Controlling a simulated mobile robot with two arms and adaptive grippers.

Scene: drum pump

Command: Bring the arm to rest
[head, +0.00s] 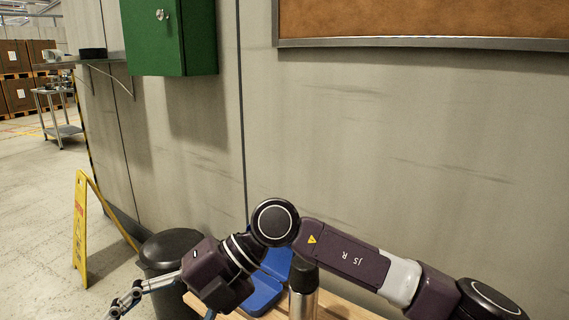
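My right arm comes in from the right and reaches across the lower part of the head view. Its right gripper (126,302) points down to the lower left, in front of the black bin. Silver finger links show, but the frame's bottom edge cuts the gripper off, so I cannot tell whether it is open or shut. I see nothing held in the visible part. My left gripper is not in view.
A metal cylinder with a black top (303,282) and a blue object (262,293) are on a wooden table (340,306) under my arm. A black bin (170,246) and yellow floor sign (80,225) stand left. A green cabinet (170,38) hangs on the wall.

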